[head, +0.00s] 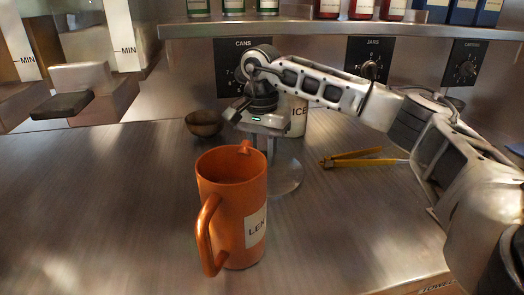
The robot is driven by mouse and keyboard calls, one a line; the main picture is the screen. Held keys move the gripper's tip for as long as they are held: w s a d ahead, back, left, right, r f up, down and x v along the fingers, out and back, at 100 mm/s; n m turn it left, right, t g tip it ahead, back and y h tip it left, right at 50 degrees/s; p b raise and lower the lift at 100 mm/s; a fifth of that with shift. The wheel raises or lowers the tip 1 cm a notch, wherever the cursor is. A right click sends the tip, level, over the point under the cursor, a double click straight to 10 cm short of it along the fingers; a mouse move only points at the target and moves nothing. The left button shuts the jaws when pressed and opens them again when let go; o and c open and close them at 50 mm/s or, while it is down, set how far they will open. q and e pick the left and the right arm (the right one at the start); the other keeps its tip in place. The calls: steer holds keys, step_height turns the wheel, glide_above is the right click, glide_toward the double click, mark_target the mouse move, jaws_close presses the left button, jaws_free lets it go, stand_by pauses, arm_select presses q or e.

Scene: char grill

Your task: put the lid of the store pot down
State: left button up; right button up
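My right gripper (266,148) points down over the counter, behind the orange jug. A round, shiny, grey disc (287,182), which looks like the lid, shows just below and to the right of its fingers. The jug hides part of the disc and the fingertips. I cannot tell whether the fingers are closed on the disc, or whether it touches the counter. A pale pot labelled "ICE" (299,113) stands behind the gripper, largely covered by it and the arm. My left gripper is not in view.
The orange jug (230,195) stands in front of the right gripper, handle to the left. A small dark bowl (204,124) is at the back. Yellow tongs (362,158) lie to the right. The counter's left side (90,200) is clear.

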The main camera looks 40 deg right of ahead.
steer(key=o, duration=1.1)
steer(key=shift+f, duration=0.1)
